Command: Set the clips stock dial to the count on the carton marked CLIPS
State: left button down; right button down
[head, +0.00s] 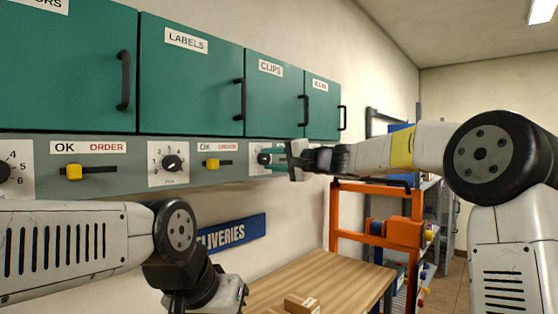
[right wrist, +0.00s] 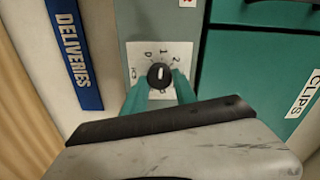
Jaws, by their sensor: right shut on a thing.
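The clips stock dial shows in the right wrist view as a black knob (right wrist: 160,76) on a white numbered plate. A pale line on the knob points roughly toward the "1", though small. In the head view the dial plate (head: 256,166) under the CLIPS cupboard (head: 274,95) is partly hidden by my right gripper (head: 277,158). That gripper's teal fingers are shut on the knob, one on each side. My left gripper (head: 216,297) is low at the bottom left; its fingers are cut off. A small carton (head: 301,304) lies on the wooden table; I cannot read its marking.
Another dial (head: 172,163) and yellow sliders (head: 74,172) sit on the grey strip under the teal cupboards. A blue DELIVERIES sign (head: 234,233) hangs above the table (head: 325,273). An orange rack (head: 399,231) stands behind, right of the table.

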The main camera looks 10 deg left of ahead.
jog(key=m, duration=0.4)
jog(key=shift+f+m, duration=0.15)
jog(key=shift+m, duration=1.85)
jog(key=shift+f, duration=0.1)
jog(key=c, duration=1)
grip_release()
jog(key=v, duration=0.7)
jog(key=shift+s+d, duration=0.2)
jog(key=shift+d, duration=0.15)
